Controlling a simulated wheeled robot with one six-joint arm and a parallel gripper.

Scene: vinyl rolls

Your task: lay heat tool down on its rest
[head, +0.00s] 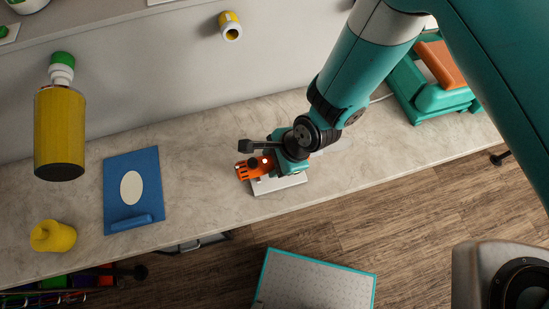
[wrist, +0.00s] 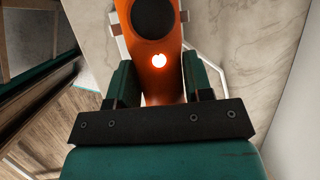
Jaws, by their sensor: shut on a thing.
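The heat tool (head: 250,168) is orange with a dark round part and a glowing spot. My gripper (head: 276,164) is shut on it, low at the worktop's front edge. In the wrist view the heat tool (wrist: 152,60) fills the space between the two teal fingers of my gripper (wrist: 150,85). A pale flat plate (head: 278,184) shows beneath the tool and gripper; it may be the rest. A thin white bent bar (wrist: 208,62) shows behind the tool in the wrist view. I cannot tell whether the tool touches the plate or bar.
The marble worktop (head: 190,165) has free room left of the tool. A blue board (head: 117,185) lies there, with a yellow object (head: 53,236) beyond. A teal and orange machine (head: 432,85) stands at the back right.

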